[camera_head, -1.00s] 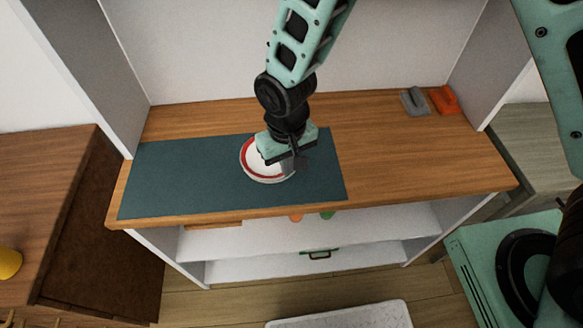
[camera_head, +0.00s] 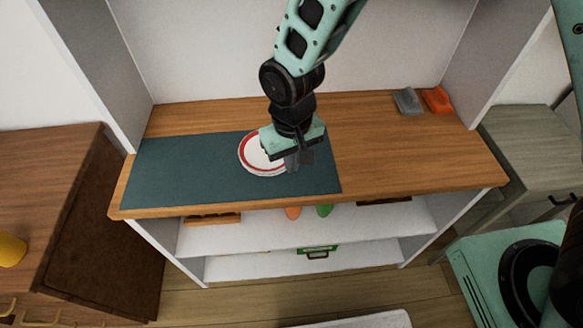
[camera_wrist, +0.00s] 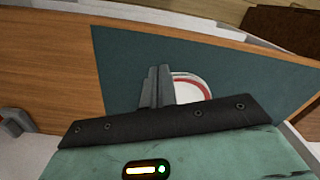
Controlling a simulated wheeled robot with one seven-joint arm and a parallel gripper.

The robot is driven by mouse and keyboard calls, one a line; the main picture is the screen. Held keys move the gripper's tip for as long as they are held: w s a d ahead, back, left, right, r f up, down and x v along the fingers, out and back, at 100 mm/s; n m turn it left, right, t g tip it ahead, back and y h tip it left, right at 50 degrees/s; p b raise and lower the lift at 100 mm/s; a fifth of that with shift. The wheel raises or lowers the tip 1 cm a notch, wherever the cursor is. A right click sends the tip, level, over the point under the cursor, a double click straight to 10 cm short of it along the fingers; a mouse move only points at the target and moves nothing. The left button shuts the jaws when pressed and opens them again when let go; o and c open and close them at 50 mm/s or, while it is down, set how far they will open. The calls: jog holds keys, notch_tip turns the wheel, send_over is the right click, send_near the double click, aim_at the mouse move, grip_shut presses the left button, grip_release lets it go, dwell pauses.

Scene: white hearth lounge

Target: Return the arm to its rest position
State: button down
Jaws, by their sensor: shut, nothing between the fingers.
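My gripper (camera_head: 292,165) is shut and empty, pointing down over the dark teal mat (camera_head: 180,178) on the wooden shelf top. In the wrist view, its two fingers (camera_wrist: 157,88) are together in front of the mat (camera_wrist: 240,68). A white plate with a red ring (camera_head: 257,153) lies on the mat, just left of the fingers in the head view. The gripper hides part of the plate's right side. The plate also shows partly in the wrist view (camera_wrist: 186,90), beside the fingers. Whether the fingertips touch anything is not clear.
A grey block-like item (camera_head: 408,101) and an orange one (camera_head: 437,99) sit at the back right of the wooden top (camera_head: 400,150). White side walls and a back panel enclose it. The right half of the top is otherwise clear. Lower shelves (camera_head: 350,228) hold several items.

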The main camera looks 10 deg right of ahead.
notch_tip(320, 180, up, 6)
jog(key=s+d+r+n, duration=0.2)
jog(key=s+d+r, duration=0.2)
jog(key=s, duration=0.4)
jog(key=s+d+r+n, duration=0.1)
jog(key=s+d+r, duration=0.3)
jog(key=s, duration=0.4)
jog(key=shift+d+r+n+y, duration=0.3)
jog(key=shift+d+r+n, duration=0.1)
jog(key=shift+r, duration=0.3)
